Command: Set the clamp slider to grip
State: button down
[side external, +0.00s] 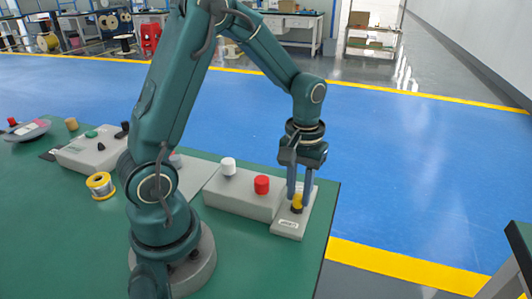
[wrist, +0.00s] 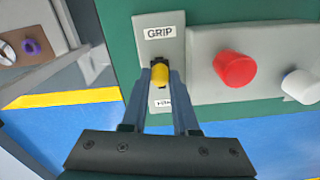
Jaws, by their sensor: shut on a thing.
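The clamp slider is a light grey plate (side external: 286,230) at the right end of the green bench, with a yellow knob (side external: 298,201) on it. In the wrist view the knob (wrist: 160,73) stands between the two labelled ends of the plate (wrist: 146,41). The GRIP label (wrist: 161,33) is at the top there; a second label (wrist: 163,104) at the bottom is partly hidden by my fingers. My gripper (side external: 299,196) points down and is shut on the yellow knob, one finger on each side; the wrist view shows the fingertips (wrist: 160,71) there too.
A grey box with a red knob (side external: 262,185) and a white knob (side external: 228,166) stands right beside the slider plate. The bench edge is close on the slider's other side, with blue floor (side external: 430,180) beyond.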

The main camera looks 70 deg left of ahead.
aim_at(296, 214)
jog(key=shift+s+d, duration=0.55)
jog(key=c, duration=0.9)
grip_release()
jog(key=shift+c, duration=0.2)
jog(key=shift+r, duration=0.1)
jog(key=shift+r, duration=2.5)
